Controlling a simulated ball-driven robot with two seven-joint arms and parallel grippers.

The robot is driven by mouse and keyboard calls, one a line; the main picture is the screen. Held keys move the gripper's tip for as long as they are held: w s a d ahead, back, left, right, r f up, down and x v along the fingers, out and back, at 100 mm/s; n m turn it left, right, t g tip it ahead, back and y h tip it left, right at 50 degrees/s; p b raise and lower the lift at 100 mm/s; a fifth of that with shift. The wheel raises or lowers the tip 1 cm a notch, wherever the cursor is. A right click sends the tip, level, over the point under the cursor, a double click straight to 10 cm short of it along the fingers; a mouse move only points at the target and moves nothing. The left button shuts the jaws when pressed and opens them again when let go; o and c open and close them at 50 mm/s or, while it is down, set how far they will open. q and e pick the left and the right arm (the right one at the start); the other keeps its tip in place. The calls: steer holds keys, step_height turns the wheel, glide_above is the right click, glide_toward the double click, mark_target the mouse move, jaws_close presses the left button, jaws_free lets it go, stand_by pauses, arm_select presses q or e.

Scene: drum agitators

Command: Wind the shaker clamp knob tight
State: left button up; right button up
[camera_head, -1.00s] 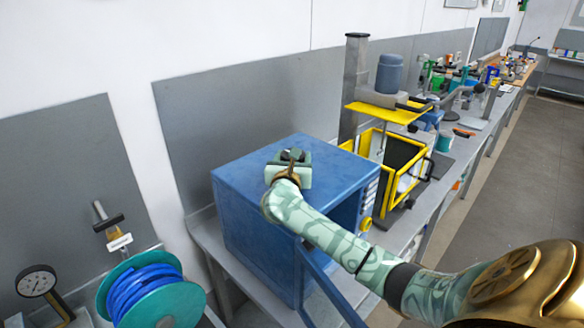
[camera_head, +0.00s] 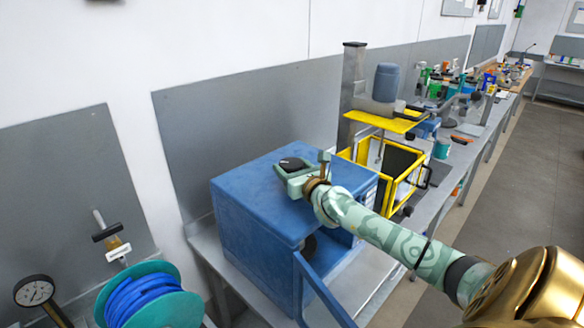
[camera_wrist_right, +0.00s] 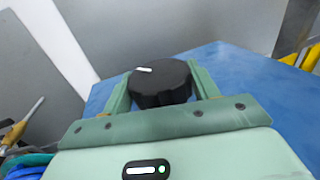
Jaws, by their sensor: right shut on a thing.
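The clamp knob is a round black knob with a white mark on its top. In the head view the knob (camera_head: 291,163) is above the top of the blue box-shaped machine (camera_head: 240,190), near its back. In the right wrist view the knob (camera_wrist_right: 160,84) sits between the two green fingers. My right gripper (camera_head: 289,166) is shut on the knob, one finger on each side of it. What lies under the knob is hidden by the gripper. My left gripper is not in view.
The blue machine's front door (camera_head: 325,290) hangs open. To its right stands a yellow-framed guard (camera_head: 392,180) under a yellow plate (camera_head: 382,121). A teal reel of blue hose (camera_head: 150,300) and a dial gauge (camera_head: 35,292) are at lower left.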

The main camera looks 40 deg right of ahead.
steer(key=shift+f, duration=0.2)
steer(key=o, duration=1)
steer(key=shift+r, duration=0.1)
steer(key=shift+c, duration=0.2)
steer(key=v, duration=1.6)
steer(key=shift+s+b, duration=0.2)
steer(key=shift+b, duration=0.15)
steer(key=shift+d, duration=0.15)
